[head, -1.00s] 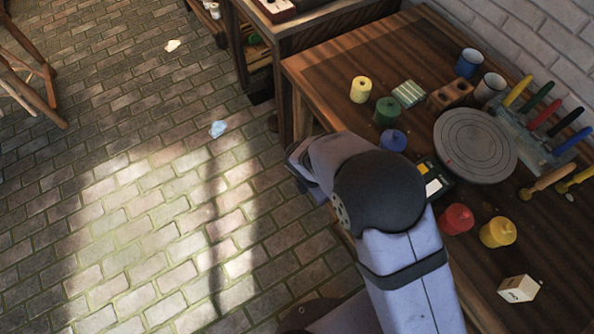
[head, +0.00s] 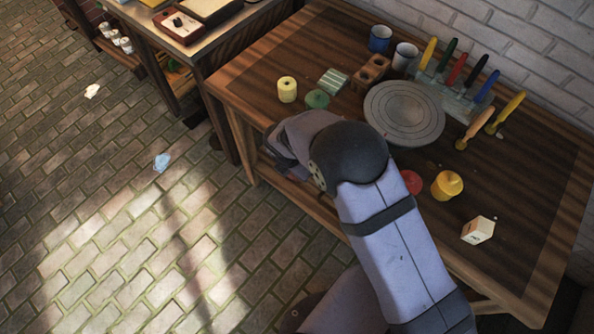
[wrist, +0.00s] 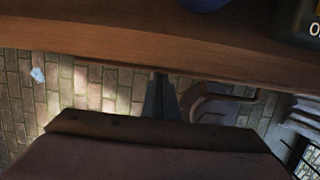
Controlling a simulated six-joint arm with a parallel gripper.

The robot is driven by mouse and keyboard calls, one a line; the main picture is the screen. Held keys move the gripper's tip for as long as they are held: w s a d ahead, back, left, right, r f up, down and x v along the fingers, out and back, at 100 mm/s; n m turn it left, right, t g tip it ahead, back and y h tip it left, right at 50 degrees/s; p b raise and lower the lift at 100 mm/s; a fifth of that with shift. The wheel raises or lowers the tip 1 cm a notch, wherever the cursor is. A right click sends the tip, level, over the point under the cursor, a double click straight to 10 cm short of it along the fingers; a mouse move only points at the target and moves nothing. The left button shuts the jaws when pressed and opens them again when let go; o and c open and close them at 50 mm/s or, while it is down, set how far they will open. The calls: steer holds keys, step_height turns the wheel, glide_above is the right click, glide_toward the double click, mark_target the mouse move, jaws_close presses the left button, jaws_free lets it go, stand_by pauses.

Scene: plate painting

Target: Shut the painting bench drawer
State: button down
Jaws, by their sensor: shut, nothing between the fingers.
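The painting bench (head: 300,52) is a dark wooden table in the head view. Its front edge (wrist: 130,45) crosses the top of the wrist view. The drawer cannot be made out clearly; my arm covers much of the bench front in the head view. My gripper (wrist: 160,90) shows in the wrist view as narrow dark fingers, shut and empty, close to the bench's front edge. Whether they touch the bench or drawer cannot be told. In the head view the gripper is hidden by my wrist at the front of the bench.
The bench top holds a round wheel (head: 404,112), a yellow pot (head: 447,185), a red pot (head: 411,182), a white block (head: 478,230) and several upright coloured tools. A side table (head: 215,50) stands left. Brick floor (head: 100,210) lies open in front.

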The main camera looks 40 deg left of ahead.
steer(key=shift+s, duration=0.1)
steer(key=s+r+b, duration=0.1)
steer(key=s+r, duration=0.5)
steer(key=r, duration=0.4)
steer(key=s+f+n+t+b, duration=0.1)
steer(key=s+f+n+b, duration=0.2)
steer(key=s+f+b, duration=0.55)
steer(key=s+f+n+t+b, duration=0.15)
steer(key=s+f+b, duration=0.35)
steer(key=f+b, duration=0.65)
steer(key=s+f+n+b, duration=0.4)
steer(key=s+f+b, duration=0.2)
steer(key=f, duration=0.8)
steer(key=w+a+r+m+t, duration=0.1)
steer(key=w+r+m+t, duration=0.3)
steer(key=r, duration=0.6)
steer(key=w+r+m+t, duration=0.4)
steer(key=w+r+t, duration=0.2)
steer(key=r, duration=0.5)
steer(key=t, duration=0.2)
steer(key=shift+a+r+t+b, duration=0.15)
steer(key=shift+a+t+b, duration=0.15)
steer(key=shift+a+t, duration=0.1)
